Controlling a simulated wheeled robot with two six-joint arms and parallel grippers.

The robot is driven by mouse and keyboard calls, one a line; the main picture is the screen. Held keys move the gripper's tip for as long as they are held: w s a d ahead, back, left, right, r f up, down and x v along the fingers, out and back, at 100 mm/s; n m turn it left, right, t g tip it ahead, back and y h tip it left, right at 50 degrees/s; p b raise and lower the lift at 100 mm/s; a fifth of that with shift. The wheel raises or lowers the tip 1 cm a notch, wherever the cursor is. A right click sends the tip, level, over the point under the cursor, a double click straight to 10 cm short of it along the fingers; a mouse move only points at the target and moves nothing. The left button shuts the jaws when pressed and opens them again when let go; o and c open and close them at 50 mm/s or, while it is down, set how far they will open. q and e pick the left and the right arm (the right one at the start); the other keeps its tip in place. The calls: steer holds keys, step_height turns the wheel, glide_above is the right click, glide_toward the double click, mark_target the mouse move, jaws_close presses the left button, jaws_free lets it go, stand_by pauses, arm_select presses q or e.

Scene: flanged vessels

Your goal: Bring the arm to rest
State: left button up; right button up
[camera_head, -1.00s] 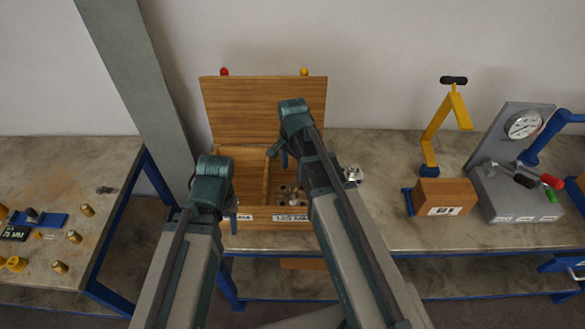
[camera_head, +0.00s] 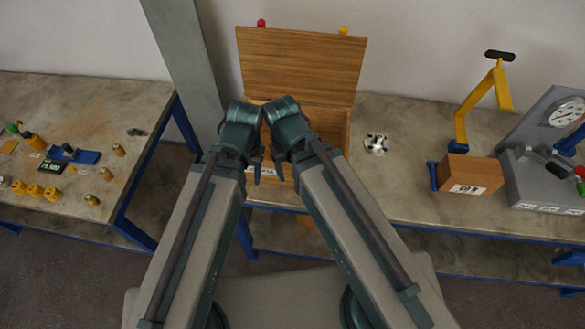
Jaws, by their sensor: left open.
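My left arm comes in from the left, and its gripper (camera_head: 257,172) hangs open in front of the wooden box, with nothing seen in it. My right arm comes in beside it and its wrist nearly touches the left wrist. The right gripper (camera_head: 278,170) points down in front of the box and is largely hidden behind its own wrist, so its jaws cannot be made out. The open wooden box (camera_head: 336,128) stands behind both grippers with its lid (camera_head: 300,68) raised; my arms hide most of its inside.
A small metal flanged part (camera_head: 376,144) lies on the bench (camera_head: 410,125) right of the box. Further right are a wooden block (camera_head: 468,175), a yellow stand (camera_head: 484,100) and a grey gauge panel (camera_head: 545,150). A left table (camera_head: 90,120) holds several small brass and yellow parts. A grey pillar (camera_head: 187,60) stands behind.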

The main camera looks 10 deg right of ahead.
stand_by(0.3)
arm_select(q)
step_height(320, 180, down, 4)
steer(key=b, duration=0.4)
steer(key=shift+c, duration=0.3)
stand_by(0.7)
